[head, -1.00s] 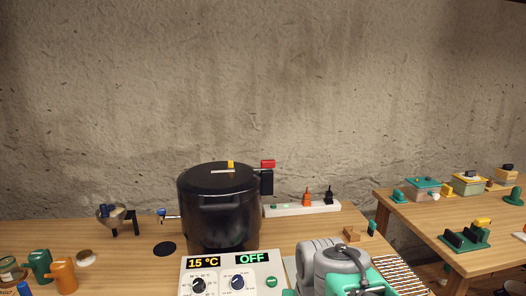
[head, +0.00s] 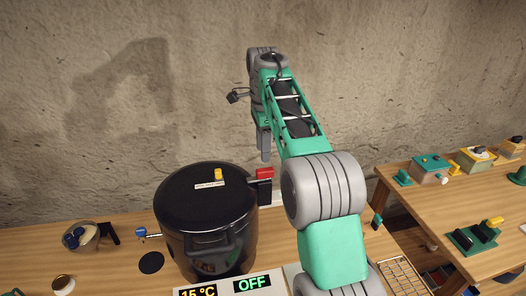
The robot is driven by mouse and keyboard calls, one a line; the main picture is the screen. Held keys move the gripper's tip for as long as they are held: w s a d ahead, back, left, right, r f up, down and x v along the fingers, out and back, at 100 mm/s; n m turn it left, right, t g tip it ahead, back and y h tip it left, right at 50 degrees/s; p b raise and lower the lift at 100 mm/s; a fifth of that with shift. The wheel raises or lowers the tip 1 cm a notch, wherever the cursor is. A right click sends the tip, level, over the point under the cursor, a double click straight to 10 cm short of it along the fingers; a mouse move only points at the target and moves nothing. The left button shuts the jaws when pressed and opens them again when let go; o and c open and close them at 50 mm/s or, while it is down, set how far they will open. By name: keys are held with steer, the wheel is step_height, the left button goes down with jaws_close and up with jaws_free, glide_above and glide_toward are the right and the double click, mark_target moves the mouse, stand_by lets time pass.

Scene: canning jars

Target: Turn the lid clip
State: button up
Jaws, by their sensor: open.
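The lid clip, with a red top (head: 264,173) and a black body below it, sits at the right rim of the large black pot (head: 215,225). The pot's black lid (head: 180,190) is on and carries a yellow knob and a white label. My gripper (head: 264,155) hangs from the raised arm, fingers pointing down, just above and behind the clip in the picture. I see no contact with the clip. The fingers overlap from this side, and the gap between them is hidden. Nothing shows in the gripper.
A control panel reading OFF (head: 252,284) stands in front of the pot. A bowl (head: 80,236) and a blue-handled tap (head: 141,232) are at left. A second table (head: 425,205) with several boxes is at right. My arm hides the table right of the pot.

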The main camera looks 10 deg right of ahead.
mark_target(265, 169)
steer(key=f+b, duration=0.1)
steer(key=f, duration=0.1)
steer(key=f+b, duration=0.1)
steer(key=f, duration=0.1)
steer(key=f+b, duration=0.1)
steer(key=f, duration=0.2)
steer(key=shift+s+d, duration=0.15)
steer(key=shift+d, duration=0.2)
steer(key=shift+a+f+b, duration=0.1)
steer(key=shift+f+b, duration=0.25)
steer(key=shift+b, duration=0.15)
steer(key=shift+r, duration=0.1)
steer(key=shift+c, duration=0.3)
